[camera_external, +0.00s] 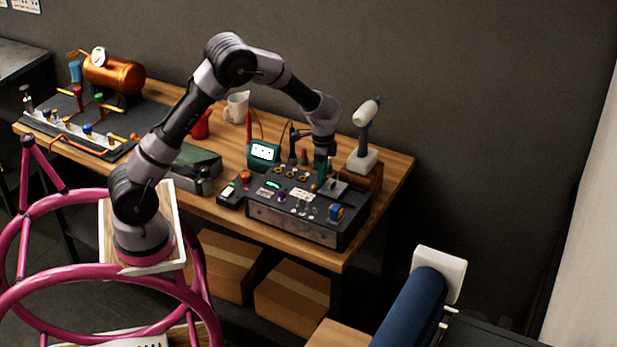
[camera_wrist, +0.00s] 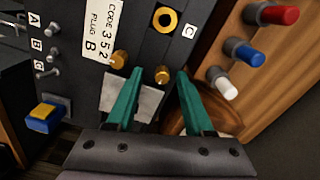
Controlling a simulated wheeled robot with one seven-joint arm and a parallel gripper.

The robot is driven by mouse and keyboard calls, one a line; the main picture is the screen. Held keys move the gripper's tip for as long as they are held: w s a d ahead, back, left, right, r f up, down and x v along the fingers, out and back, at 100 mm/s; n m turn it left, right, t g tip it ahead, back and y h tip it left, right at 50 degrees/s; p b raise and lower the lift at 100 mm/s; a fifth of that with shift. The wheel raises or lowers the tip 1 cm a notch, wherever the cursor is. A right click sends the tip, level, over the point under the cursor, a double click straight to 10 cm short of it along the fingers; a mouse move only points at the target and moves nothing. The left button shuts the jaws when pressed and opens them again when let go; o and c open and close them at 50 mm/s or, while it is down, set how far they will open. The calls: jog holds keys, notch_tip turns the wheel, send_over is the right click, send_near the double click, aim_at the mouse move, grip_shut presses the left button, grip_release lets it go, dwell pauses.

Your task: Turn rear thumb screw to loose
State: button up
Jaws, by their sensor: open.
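The control box (camera_external: 295,225) sits on the wooden bench, and its dark top panel shows in the wrist view (camera_wrist: 70,90). Two brass thumb screws stand by a light metal plate (camera_wrist: 146,102). The rear thumb screw (camera_wrist: 162,74) appears on the right in the wrist view, between my green fingertips. The other thumb screw (camera_wrist: 118,60) is just left of my left finger. My gripper (camera_wrist: 160,72) is open, pointing down over the box's right end; it also shows in the external view (camera_external: 322,172). I cannot tell whether a finger touches the screw.
A yellow and blue block (camera_wrist: 45,116) and toggle switches stand toward the box's front. Red (camera_wrist: 284,15), blue and white-ended pegs sit on wood at the right. A pale-headed tool (camera_external: 366,112) stands behind my gripper.

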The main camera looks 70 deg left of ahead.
jog(key=m, duration=0.6)
jog(key=shift+a, duration=0.1)
jog(key=shift+r+m, duration=0.2)
jog(key=shift+m, duration=0.5)
notch_tip(320, 180, up, 12)
jog(key=s+d+r+n+t, duration=0.1)
jog(key=s+d+r+n, duration=0.2)
jog(key=s+r, duration=0.3)
jog(key=s+d+r+n+t+y, duration=0.1)
jog(key=s+d+r+n+t, duration=0.1)
jog(key=s+r, duration=0.5)
jog(key=shift+s+d+r+n, duration=0.2)
jog(key=shift+d+r+n, duration=0.45)
jog(key=shift+d+n, duration=0.2)
